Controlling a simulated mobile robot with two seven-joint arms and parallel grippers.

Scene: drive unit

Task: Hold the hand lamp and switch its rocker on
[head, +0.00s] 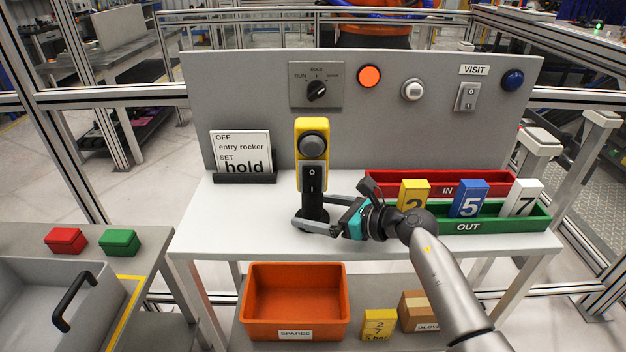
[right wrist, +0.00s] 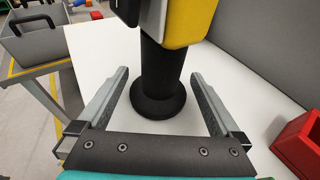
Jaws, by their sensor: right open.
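The hand lamp (head: 313,158) stands upright on the white table, with a yellow head, a round dark knob and a black handle. Its rocker (head: 312,180), marked O and I, is on the dark panel below the knob. My right gripper (head: 297,224) is open low at the lamp's black handle. In the right wrist view the open fingers (right wrist: 160,98) are on either side of the black handle (right wrist: 160,70), with gaps showing; the round base rests on the table. The rocker's face is not visible there. My left gripper is not in view.
Red (head: 385,180) and green (head: 541,224) trays with numbered blocks are at right. A grey panel (head: 220,90) with switches stands behind. An orange bin (head: 295,300) is below the table.

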